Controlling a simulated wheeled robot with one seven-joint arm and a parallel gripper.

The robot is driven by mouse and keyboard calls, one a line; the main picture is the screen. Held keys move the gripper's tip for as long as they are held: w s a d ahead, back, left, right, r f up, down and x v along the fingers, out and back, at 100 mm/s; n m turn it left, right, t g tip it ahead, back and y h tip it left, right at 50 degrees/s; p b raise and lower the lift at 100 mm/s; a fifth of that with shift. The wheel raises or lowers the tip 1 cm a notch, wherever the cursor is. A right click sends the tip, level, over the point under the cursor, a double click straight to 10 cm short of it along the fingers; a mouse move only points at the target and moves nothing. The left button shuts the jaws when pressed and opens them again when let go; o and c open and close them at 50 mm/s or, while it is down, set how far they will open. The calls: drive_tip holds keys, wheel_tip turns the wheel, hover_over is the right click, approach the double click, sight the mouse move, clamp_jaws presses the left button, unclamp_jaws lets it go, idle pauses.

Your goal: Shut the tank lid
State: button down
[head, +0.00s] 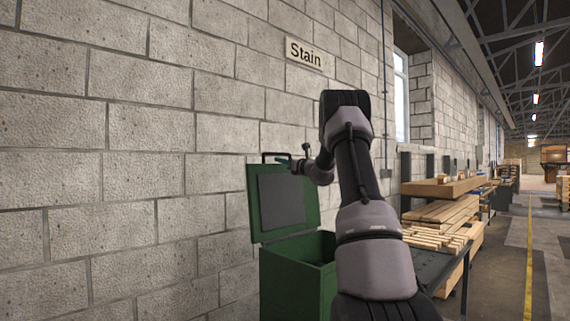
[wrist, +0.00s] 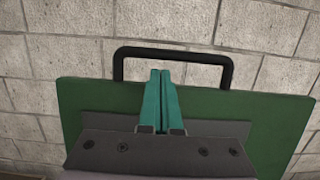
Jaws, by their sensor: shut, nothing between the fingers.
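The green tank (head: 290,275) stands against the block wall, with its lid (head: 264,226) raised and leaning back toward the wall. The lid has a dark grey panel on its inner face and a black handle (head: 270,156) on its top edge. In the wrist view the lid (wrist: 85,95) fills the middle, with the black handle (wrist: 172,52) above it. My gripper (wrist: 161,72) has its two teal fingers together with nothing between them. The fingertips lie in front of the handle's opening; I cannot tell whether they touch the lid. In the head view my gripper (head: 283,161) is beside the handle.
A sign reading "Stain" (head: 306,54) is on the block wall (head: 140,200) above the tank. A dark bench (head: 436,262) and stacked timber (head: 440,212) stand to the right. A yellow floor line (head: 528,260) runs along the open aisle at far right.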

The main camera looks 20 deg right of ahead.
drive_tip(key=x, duration=0.4)
drive_tip(key=shift+d, duration=0.1)
